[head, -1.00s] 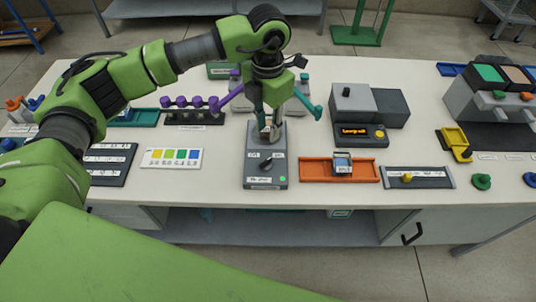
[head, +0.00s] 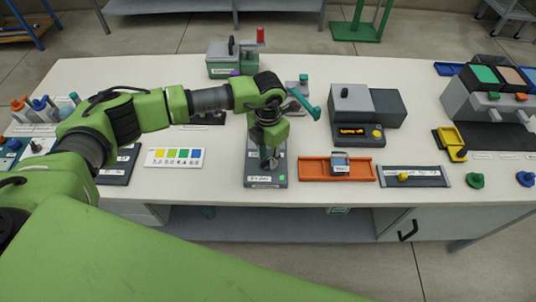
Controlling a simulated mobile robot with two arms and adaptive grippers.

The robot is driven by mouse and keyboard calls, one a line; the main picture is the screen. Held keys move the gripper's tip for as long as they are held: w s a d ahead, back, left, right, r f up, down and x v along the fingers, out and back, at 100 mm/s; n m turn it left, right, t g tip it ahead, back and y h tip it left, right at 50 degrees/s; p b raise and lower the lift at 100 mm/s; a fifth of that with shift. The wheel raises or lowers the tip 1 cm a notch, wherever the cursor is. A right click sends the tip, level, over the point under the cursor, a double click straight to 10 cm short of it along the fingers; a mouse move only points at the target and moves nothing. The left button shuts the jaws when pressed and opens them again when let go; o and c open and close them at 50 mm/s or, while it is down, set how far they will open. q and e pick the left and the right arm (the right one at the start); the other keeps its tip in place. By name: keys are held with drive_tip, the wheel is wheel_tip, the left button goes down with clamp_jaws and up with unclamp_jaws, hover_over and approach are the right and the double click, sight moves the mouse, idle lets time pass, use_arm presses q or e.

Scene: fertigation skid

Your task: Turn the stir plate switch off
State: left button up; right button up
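The stir plate (head: 252,170) is a grey box near the front edge of the bench, with white labels and a small green light at its front right corner. My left gripper (head: 268,160) points down over the middle of it, right at the dark rotary switch. The gripper and its wrist hide the switch, so its position does not show. I cannot tell whether the fingers touch it or how far they are apart. My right gripper is not in view.
An orange tray (head: 309,169) with a small device stands close on the right. A grey unit with a lit display (head: 352,132) is behind it. A colour card (head: 174,158) lies to the left. A green device with a red handle (head: 233,62) stands at the back.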

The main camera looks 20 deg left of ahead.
use_arm(q)
clamp_jaws()
drive_tip(key=shift+n, duration=0.4)
drive_tip(key=n+b, duration=0.1)
drive_tip(key=n, duration=0.2)
drive_tip(key=shift+a+b, duration=0.15)
drive_tip(key=shift+b, duration=0.15)
drive_tip(key=n+b, duration=0.1)
drive_tip(key=n, duration=0.3)
drive_tip(key=shift+w+a, duration=0.1)
drive_tip(key=shift+a, duration=0.05)
drive_tip(key=n+b, duration=0.1)
drive_tip(key=n, duration=0.4)
drive_tip(key=shift+a, duration=0.15)
drive_tip(key=n, duration=0.4)
drive_tip(key=shift+s+a+r+n, duration=0.1)
drive_tip(key=shift+s+a+n, duration=0.1)
drive_tip(key=shift+n, duration=0.5)
